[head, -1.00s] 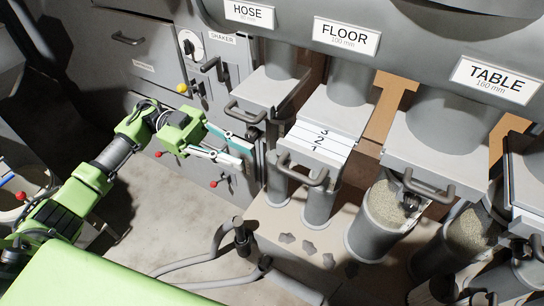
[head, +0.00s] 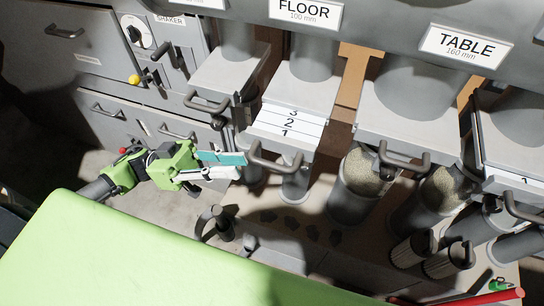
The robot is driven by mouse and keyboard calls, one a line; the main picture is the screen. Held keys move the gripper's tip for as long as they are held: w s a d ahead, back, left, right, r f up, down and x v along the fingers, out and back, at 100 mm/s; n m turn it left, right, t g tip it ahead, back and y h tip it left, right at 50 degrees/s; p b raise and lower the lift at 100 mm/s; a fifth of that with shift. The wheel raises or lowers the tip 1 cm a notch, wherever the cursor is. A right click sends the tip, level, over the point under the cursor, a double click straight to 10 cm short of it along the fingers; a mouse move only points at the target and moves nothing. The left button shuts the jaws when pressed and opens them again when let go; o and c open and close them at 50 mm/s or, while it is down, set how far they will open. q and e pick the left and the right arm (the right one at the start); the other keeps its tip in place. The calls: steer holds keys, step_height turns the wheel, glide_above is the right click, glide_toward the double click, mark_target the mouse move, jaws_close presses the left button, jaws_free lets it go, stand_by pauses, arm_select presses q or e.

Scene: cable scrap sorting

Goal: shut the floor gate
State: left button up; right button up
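The floor gate (head: 288,124) is a pale slide plate under the pipe marked FLOOR (head: 304,12). The marks 3, 2 and 1 show on it, so it stands pulled out. Its dark bar handle (head: 275,163) is on its front edge. My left gripper (head: 242,165) comes in from the left, with a teal pad on one finger and a pale other finger. The fingers are apart, with nothing seen between them. Their tips are close to the left end of the handle; I cannot tell whether they touch it. My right gripper is not in view.
The neighbouring gate handle (head: 207,104) is just up and left of my gripper. The table gate handle (head: 404,163) is to the right, above a jar of granules (head: 361,173). A dark upright fitting (head: 222,223) stands below my gripper. Drawers line the left wall.

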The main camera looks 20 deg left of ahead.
mark_target(261, 165)
arm_select(q)
steer(key=p+x, duration=0.2)
steer(key=x, duration=0.5)
steer(key=shift+d+r, duration=0.25)
steer(key=shift+d, duration=0.1)
steer(key=shift+d+r, duration=0.1)
steer(key=shift+d, duration=0.4)
jaws_close()
